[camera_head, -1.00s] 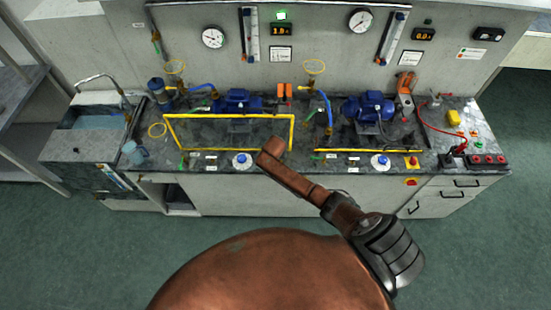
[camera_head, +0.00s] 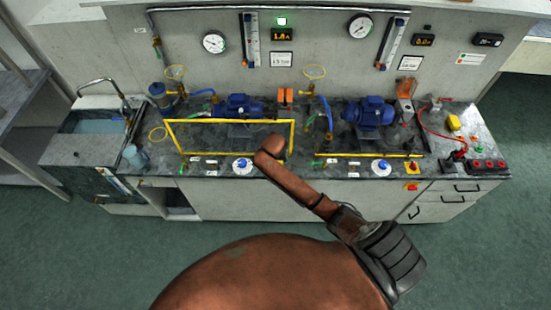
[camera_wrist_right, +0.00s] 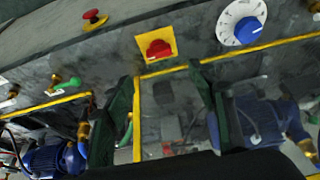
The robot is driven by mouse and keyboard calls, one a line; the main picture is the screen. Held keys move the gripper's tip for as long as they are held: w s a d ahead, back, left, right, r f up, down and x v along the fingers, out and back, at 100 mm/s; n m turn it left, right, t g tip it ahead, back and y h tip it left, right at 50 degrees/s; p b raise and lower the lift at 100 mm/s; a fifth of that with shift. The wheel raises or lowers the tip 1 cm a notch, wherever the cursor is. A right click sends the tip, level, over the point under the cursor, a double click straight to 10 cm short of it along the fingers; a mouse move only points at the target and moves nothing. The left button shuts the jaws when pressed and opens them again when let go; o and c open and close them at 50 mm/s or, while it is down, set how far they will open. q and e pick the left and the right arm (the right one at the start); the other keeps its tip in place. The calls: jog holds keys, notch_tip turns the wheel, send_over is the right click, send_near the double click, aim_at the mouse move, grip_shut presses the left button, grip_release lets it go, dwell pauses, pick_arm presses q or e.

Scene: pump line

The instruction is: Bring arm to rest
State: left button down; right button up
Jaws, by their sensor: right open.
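My right arm (camera_head: 305,190) reaches up from the bottom of the head view, and its far end is over the front of the bench by the left pump station. That end hides the right gripper in the head view. In the right wrist view my right gripper (camera_wrist_right: 160,88) shows as two dark green fingers, spread apart with nothing held between them. Behind the fingers lie the bench top and a yellow line. A red knob on a yellow plate (camera_wrist_right: 158,48) is just beyond the fingertips. My left gripper is not in view.
A white dial with a blue knob (camera_head: 242,163) lies near the arm's end. A sink (camera_head: 92,125) is at the left; red cable and sockets (camera_head: 480,165) at the right.

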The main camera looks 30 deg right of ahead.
jog(key=shift+s+r, duration=0.2)
jog(key=shift+r, duration=0.35)
jog(key=s+a+f+n+y, duration=0.1)
jog(key=s+a+f+n, duration=0.15)
jog(key=s, duration=1.05)
jog(key=s+d+r+n, duration=0.1)
jog(key=s+r+n, duration=0.1)
jog(key=s, duration=0.8)
jog(key=s+d+r+n, duration=0.1)
jog(key=s+r+n, duration=0.1)
jog(key=s, duration=0.8)
notch_tip(320, 180, down, 35)
jog(key=s+a+g+y+b, duration=0.1)
jog(key=b, duration=0.6)
jog(key=s+f+g+b, duration=0.1)
jog(key=s+f+b, duration=0.2)
jog(key=s+f, duration=0.7)
jog(key=s+f+n+b, duration=0.1)
jog(key=s+f+b, duration=0.2)
jog(key=s+f, duration=0.7)
notch_tip(320, 180, down, 6)
jog(key=shift+s+a+r+g, duration=0.15)
jog(key=shift+s+g, duration=0.1)
jog(key=shift+g, duration=0.15)
